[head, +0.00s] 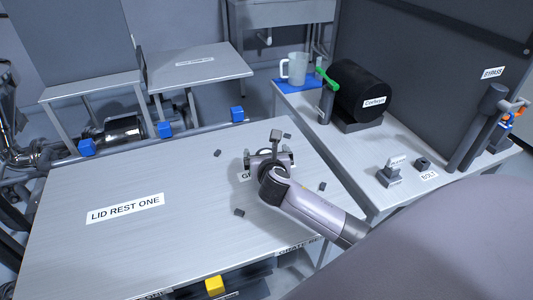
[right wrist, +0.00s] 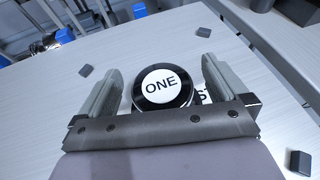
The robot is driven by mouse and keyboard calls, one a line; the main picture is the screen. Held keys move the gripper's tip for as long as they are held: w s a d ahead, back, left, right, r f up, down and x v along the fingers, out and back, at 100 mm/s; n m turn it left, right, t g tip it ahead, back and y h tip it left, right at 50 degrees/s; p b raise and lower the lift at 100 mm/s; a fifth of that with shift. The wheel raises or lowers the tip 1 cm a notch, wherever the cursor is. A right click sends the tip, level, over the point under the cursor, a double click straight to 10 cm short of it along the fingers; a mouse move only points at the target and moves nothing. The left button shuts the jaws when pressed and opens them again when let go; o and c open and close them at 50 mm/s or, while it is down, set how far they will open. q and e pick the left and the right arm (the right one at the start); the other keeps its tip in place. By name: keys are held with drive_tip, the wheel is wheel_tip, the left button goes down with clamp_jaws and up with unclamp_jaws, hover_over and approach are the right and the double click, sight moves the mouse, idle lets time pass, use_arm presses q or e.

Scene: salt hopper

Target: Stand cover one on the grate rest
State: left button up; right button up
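Cover one (right wrist: 161,85) is a round black piece with a white top marked ONE, seen in the right wrist view. It is upright over the table between the fingers of my right gripper (right wrist: 162,90). A narrow gap shows on both sides of it, so the fingers look open around it. In the head view my right gripper (head: 270,158) hides the cover. The grate rest label (head: 244,176) is mostly covered by the gripper; its last letters show beside the cover in the wrist view. Small dark corner blocks (head: 239,212) surround this spot. My left gripper is not in view.
The lid rest one label (head: 125,208) marks clear tabletop at left. Blue blocks (head: 237,114) line the far edge. A yellow block (head: 214,285) is below the front edge. The right bench holds a jug (head: 297,69), a black conveyor drum (head: 365,90) and bolt parts (head: 390,175).

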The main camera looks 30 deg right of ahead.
drive_tip(key=shift+r, duration=0.1)
drive_tip(key=p+v, duration=0.1)
drive_tip(key=v, duration=1.1)
idle(0.5)
